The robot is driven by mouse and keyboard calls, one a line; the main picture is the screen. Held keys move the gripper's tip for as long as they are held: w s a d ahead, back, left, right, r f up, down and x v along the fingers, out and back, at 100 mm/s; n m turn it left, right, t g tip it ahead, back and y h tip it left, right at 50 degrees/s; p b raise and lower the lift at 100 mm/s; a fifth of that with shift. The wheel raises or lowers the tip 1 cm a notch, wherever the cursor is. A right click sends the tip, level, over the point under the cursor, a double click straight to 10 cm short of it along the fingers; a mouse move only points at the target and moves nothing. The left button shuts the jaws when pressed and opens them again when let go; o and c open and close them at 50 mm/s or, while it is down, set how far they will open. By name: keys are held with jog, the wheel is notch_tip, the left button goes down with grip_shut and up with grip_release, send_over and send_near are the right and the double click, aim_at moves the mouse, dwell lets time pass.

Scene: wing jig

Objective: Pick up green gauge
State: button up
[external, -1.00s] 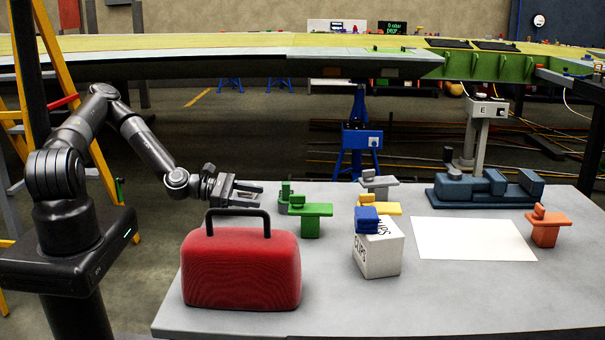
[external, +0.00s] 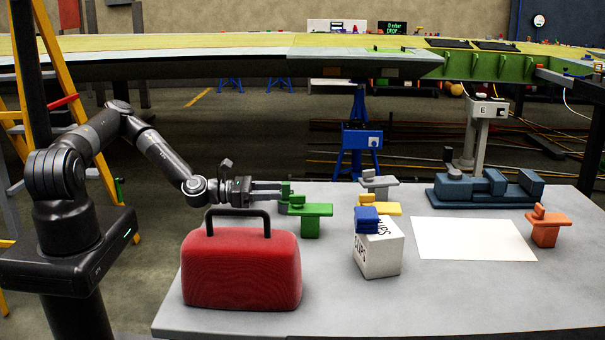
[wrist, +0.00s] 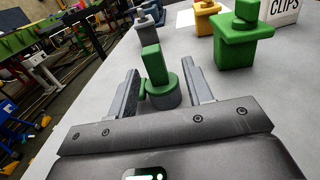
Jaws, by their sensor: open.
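Two green things stand close together, and I cannot tell for sure which is the green gauge. One is a small green piece with an upright tab on a round grey and green base (wrist: 154,66); it also shows in the external view (external: 284,190). The other is a larger green T-shaped block (external: 311,212), at the upper right in the wrist view (wrist: 237,45). My gripper (wrist: 160,76) is open, with one finger on each side of the small round-based piece. In the external view my gripper (external: 283,190) is low over the table, left of the T-shaped block.
A red case (external: 240,268) stands in front of my gripper. A white clips box (external: 378,252) with a blue block on top, a yellow block (external: 384,208) and a grey block (external: 378,183) stand to the right. Beyond are a white sheet (external: 472,239) and an orange block (external: 546,228).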

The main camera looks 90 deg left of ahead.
aim_at(289, 189)
jog(key=w, duration=0.2)
jog(key=w+a, duration=0.1)
jog(key=w, duration=0.2)
jog(key=shift+r, duration=0.1)
grip_shut()
dwell(0.4)
